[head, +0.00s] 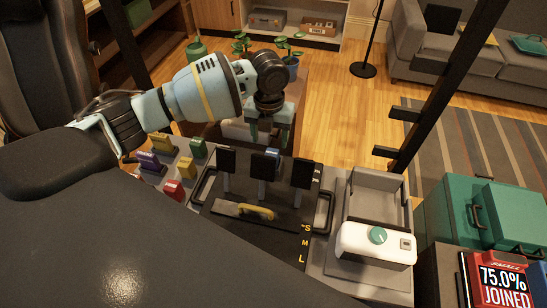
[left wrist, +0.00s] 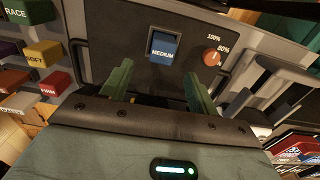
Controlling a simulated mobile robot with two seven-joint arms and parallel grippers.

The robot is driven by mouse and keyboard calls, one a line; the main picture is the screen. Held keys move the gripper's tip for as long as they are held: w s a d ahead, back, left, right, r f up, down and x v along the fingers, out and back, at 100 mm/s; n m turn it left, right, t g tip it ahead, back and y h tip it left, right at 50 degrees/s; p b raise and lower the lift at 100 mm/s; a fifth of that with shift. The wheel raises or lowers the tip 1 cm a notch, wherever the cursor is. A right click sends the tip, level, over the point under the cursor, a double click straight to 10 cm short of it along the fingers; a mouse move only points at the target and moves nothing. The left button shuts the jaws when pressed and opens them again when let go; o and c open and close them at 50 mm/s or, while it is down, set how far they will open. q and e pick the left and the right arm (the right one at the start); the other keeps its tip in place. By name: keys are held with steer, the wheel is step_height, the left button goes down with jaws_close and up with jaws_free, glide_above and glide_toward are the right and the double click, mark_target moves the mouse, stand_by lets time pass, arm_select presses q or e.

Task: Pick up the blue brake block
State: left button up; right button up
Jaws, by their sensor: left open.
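The blue brake block (left wrist: 163,47), labelled MEDIUM, sits at a dark panel in the left wrist view. In the head view a small part of it (head: 273,154) shows behind the middle black pedal (head: 263,165), which hides the rest. My left gripper (head: 269,136) points down above it, its green fingers apart. In the left wrist view the two fingers of this gripper (left wrist: 160,72) stand left and right of the block's line, with nothing between them. The block lies ahead of the fingertips, and no contact shows. My right gripper is not in view.
To the left stand other blocks: purple (head: 150,162), yellow (head: 186,168), red (head: 173,190) and green (head: 197,149). A red dial (left wrist: 212,58) is right of the block. The pedal tray (head: 222,228) holds a yellow-handled tool (head: 245,210). A white device (head: 375,243) stands at right.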

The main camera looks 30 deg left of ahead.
mark_target(272, 152)
arm_select(q)
steer(key=shift+w+d+f, duration=0.1)
steer(key=shift+w+f, duration=0.05)
steer(key=shift+f, duration=1.75)
steer(key=shift+w+f, duration=0.15)
steer(key=shift+f, duration=1.7)
steer(key=shift+c, duration=0.4)
steer(key=c, duration=1)
steer(key=shift+r, duration=0.1)
step_height(272, 152, up, 10)
